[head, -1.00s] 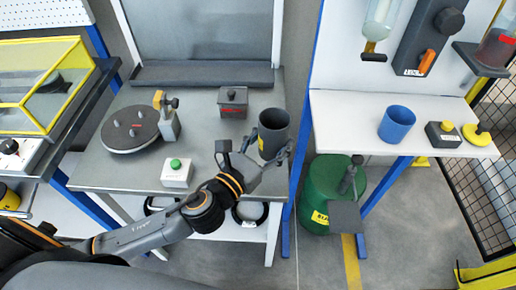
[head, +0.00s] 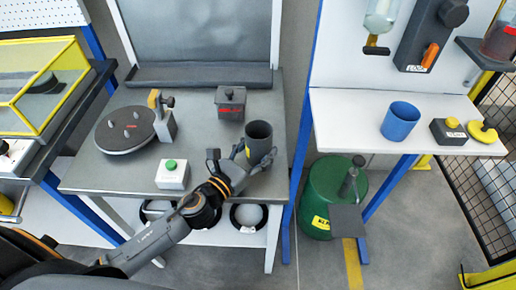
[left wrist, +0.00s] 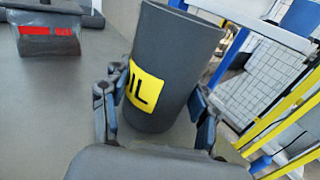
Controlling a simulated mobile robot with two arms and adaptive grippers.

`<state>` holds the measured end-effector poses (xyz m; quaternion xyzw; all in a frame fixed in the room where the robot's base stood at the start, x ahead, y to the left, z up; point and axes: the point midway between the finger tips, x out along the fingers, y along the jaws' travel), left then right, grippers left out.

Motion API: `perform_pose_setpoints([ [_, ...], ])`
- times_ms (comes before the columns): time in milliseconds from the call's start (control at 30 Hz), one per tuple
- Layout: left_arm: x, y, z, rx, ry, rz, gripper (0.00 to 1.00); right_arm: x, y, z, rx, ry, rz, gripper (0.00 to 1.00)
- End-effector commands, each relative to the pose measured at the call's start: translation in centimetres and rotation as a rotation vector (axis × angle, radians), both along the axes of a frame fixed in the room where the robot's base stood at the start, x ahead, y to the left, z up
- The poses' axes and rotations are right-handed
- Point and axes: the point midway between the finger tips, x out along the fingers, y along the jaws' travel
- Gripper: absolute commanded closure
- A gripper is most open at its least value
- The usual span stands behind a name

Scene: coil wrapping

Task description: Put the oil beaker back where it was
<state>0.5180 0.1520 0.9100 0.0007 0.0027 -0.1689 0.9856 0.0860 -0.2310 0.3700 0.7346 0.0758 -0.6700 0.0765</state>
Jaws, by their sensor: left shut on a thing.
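The oil beaker is a dark grey cup (head: 259,134) with a yellow label, at the right side of the grey workbench (head: 215,165). In the left wrist view the beaker (left wrist: 172,70) shows the letters "IL" on its label and looks tilted in the picture. My left gripper (head: 254,158) has its fingers on both sides of the beaker and is shut on it. In the left wrist view the gripper (left wrist: 155,115) holds the beaker's lower part. I cannot tell whether its base touches the bench. My right gripper is not in view.
A round dark turntable (head: 126,130), a white box with a green button (head: 172,174) and a grey box with a red label (head: 230,103) stand on the bench. A blue cup (head: 400,121) is on the white table (head: 340,115) to the right. A green drum (head: 322,190) stands between them.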

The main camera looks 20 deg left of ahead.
Motion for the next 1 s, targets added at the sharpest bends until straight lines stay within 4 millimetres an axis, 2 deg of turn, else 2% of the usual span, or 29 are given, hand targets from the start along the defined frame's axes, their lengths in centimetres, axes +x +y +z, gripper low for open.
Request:
perform_pose_setpoints([
  [167, 0.0, 0.0, -0.3, 0.0, -0.001, 0.0, 0.83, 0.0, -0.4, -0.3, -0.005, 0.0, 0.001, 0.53],
  [200, 0.0, 0.0, -0.3, 0.0, 0.0, 0.0, 0.36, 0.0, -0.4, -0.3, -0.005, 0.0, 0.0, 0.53],
  [300, 0.0, 0.0, -0.2, 0.0, 0.0, 0.0, 0.17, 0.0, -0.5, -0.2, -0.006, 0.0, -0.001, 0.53],
  [733, -0.2, 0.0, 0.0, -0.001, 0.001, 0.0, 0.17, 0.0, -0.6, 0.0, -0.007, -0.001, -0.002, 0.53],
  [867, -1.8, 0.6, -0.3, 0.0, 0.003, 0.0, 0.17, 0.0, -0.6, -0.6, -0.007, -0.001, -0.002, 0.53],
  [1000, -4.3, 1.4, -0.4, -0.001, 0.003, -0.001, 0.17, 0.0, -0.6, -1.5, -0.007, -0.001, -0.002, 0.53],
])
